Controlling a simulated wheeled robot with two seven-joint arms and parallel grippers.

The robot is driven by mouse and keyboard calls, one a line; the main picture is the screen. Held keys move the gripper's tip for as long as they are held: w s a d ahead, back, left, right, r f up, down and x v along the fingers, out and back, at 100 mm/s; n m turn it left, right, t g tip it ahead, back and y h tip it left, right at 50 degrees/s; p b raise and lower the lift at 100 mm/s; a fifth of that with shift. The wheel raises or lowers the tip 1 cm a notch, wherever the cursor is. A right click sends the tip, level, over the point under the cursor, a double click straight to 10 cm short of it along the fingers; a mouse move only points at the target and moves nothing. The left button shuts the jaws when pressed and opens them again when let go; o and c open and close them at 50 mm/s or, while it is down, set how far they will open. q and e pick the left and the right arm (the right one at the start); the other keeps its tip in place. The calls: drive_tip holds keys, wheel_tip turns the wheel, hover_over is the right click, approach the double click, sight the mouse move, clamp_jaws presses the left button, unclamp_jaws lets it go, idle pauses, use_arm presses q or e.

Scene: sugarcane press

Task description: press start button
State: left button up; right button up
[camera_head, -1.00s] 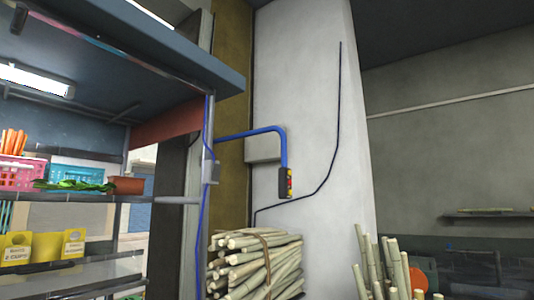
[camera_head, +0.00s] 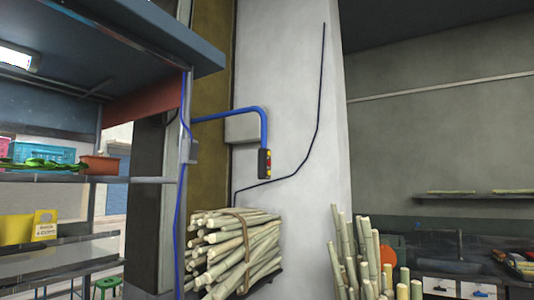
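A small dark control box (camera_head: 264,163) hangs at the lower end of a bent blue pipe, in front of the white pillar, near the middle of the view. Its right side carries small red and yellow parts, likely the buttons. They are too small to tell which one is the start button. Neither of my grippers shows in the view.
A bundle of cane (camera_head: 232,245) lies below the box, and upright cane stalks (camera_head: 365,262) stand to its right. A stall with shelves (camera_head: 60,180) and a blue roof edge (camera_head: 170,35) fills the left. A counter with a sink (camera_head: 455,268) is at right.

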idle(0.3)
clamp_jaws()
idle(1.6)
